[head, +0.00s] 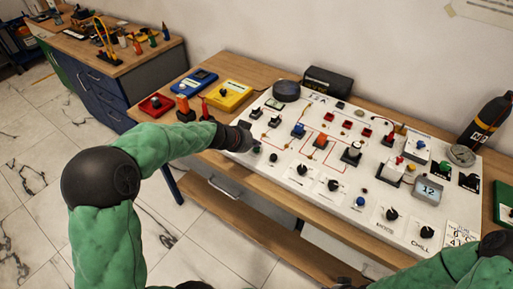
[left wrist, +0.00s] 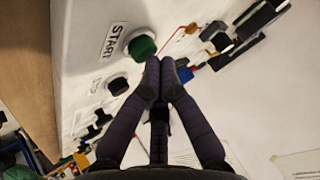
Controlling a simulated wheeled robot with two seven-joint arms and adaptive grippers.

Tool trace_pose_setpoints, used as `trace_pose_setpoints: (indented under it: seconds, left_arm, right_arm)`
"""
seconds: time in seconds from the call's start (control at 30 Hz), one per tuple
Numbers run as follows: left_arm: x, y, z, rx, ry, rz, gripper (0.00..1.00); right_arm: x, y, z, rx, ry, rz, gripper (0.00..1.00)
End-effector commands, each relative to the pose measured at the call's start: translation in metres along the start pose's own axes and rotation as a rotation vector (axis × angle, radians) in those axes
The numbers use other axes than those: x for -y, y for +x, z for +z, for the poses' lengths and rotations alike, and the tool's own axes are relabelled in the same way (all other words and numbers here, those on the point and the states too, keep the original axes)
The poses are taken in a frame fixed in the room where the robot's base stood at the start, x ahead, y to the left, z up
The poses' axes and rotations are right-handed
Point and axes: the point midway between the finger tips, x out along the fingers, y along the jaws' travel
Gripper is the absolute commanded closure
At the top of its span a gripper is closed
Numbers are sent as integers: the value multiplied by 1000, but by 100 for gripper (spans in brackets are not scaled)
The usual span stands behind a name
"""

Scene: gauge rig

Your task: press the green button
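The green button (left wrist: 142,46) is a round cap beside a START label (left wrist: 113,40) on the white panel in the left wrist view. In the head view the green button (head: 256,148) is small and dark, at the panel's near left part, close to my left gripper (head: 243,139). In the left wrist view my left gripper (left wrist: 160,66) has its fingertips together with nothing between them. The tips appear just beside the green button; I cannot tell whether they touch it.
A black knob (left wrist: 118,86) sits beside the green button. A black bottle (head: 487,122) stands at the right.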

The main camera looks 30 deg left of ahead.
Motion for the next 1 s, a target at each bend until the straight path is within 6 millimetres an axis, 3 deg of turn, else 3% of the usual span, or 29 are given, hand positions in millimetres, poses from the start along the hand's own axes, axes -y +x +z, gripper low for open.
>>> trace_pose_setpoints:
  seconds: [1.0]
  left_arm:
    - [-2,4,4,1,0,2,100]
  right_arm:
    - [-3,8,0,0,0,0,60]
